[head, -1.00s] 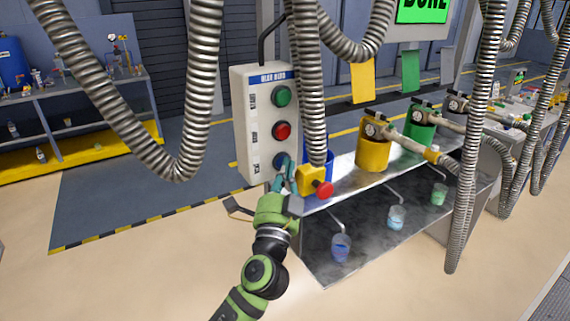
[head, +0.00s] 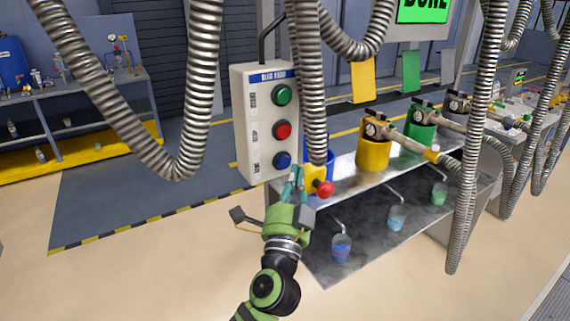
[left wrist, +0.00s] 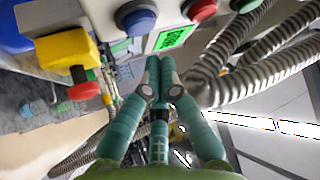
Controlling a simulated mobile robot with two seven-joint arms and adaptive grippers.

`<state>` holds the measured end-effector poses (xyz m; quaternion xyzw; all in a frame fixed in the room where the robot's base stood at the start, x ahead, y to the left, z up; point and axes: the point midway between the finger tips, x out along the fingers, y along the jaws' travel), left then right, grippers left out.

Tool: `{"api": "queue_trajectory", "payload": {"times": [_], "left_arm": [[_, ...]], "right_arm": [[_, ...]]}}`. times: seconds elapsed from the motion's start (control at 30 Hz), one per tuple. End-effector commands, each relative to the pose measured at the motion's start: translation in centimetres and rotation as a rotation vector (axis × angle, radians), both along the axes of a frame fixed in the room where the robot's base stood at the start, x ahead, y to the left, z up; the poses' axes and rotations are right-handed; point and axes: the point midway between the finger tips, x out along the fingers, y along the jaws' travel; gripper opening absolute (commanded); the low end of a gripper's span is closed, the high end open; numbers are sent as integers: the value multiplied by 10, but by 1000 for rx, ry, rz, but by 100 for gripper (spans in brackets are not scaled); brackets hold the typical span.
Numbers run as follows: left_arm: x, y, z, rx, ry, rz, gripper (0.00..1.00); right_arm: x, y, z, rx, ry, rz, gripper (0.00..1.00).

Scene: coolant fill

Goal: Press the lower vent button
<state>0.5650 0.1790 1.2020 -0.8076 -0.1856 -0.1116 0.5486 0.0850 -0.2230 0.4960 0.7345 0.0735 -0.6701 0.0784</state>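A pale control box (head: 252,130) hangs in the middle of the head view, with a green button (head: 282,95) on top, a red button (head: 283,130) in the middle and a blue button (head: 282,160) at the bottom. My left gripper (head: 296,172) is just below and to the right of the blue button, apart from it as far as I can tell. In the left wrist view the blue button (left wrist: 135,17) and red button (left wrist: 202,8) are beyond the fingertips. The gripper's teal fingers (left wrist: 159,66) are closed together with nothing between them. My right gripper is not in view.
A yellow block with a red knob (head: 325,189) sits close to the right of my gripper. Hanging metal hoses (head: 308,90) pass beside the box. A metal bench (head: 350,190) with coloured containers and cups stands to the right. The floor at left is open.

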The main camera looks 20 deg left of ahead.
Motion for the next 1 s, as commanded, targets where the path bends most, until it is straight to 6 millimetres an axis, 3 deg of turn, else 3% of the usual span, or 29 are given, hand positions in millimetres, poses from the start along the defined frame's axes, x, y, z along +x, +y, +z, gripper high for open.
{"api": "queue_trajectory", "payload": {"times": [0.33,1.0], "left_arm": [[-20,-26,0,-1,0,0,0],[-21,-27,0,0,0,-1,0]], "right_arm": [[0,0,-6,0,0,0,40],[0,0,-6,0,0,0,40]]}}
